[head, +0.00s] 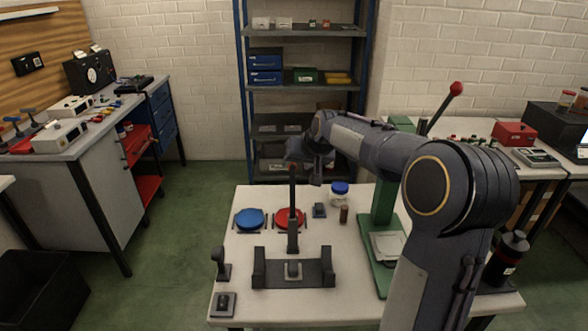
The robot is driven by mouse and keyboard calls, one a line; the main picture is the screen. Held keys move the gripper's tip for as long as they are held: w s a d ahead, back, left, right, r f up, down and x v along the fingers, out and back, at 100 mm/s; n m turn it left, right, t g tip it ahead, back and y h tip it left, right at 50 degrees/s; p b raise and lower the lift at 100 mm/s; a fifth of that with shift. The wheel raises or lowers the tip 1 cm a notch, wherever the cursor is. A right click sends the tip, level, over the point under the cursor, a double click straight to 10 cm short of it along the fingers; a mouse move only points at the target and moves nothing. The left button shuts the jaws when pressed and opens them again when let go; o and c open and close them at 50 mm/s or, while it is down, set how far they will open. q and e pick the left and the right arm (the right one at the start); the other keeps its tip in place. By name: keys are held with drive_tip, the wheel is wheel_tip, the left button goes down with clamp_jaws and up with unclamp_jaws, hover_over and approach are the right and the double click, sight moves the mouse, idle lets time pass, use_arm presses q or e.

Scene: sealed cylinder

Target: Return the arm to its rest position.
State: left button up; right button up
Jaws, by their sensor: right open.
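My right arm reaches in from the lower right and bends at a large elbow. Its forearm stretches left over the far part of the white table (350,300). My right gripper (316,176) is at the end of it, small and dark, above the table's far edge. It is open, and nothing shows between its fingers. It is apart from the blue-lidded jar (340,194), which stands to its right. The forearm and elbow hide part of the green press (381,208). My left gripper is not in view.
The table holds a blue disc (250,219), a red disc (285,219), a small brown cylinder (344,215) and a dark fixture (270,275) beside a red-tipped lever (293,215). A black bottle (508,257) stands at right. Shelves (300,87) stand behind.

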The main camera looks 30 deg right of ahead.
drive_tip(key=shift+v, duration=1.25)
drive_tip(key=shift+s+a, duration=0.15)
drive_tip(key=shift+s, duration=0.1)
drive_tip(key=s+a+f+n+g+y, duration=0.1)
drive_tip(key=s+a+f, duration=0.2)
drive_tip(key=s+a, duration=0.3)
drive_tip(key=s+a+f+n+y, duration=0.1)
drive_tip(key=s+a, duration=0.6)
drive_tip(key=s, duration=0.8)
drive_tip(key=s+a+f+n+g+y, duration=0.1)
drive_tip(key=s+a+f, duration=0.4)
drive_tip(key=s, duration=0.6)
drive_tip(key=shift+a+g+y, duration=0.3)
drive_tip(key=shift+a+y, duration=0.4)
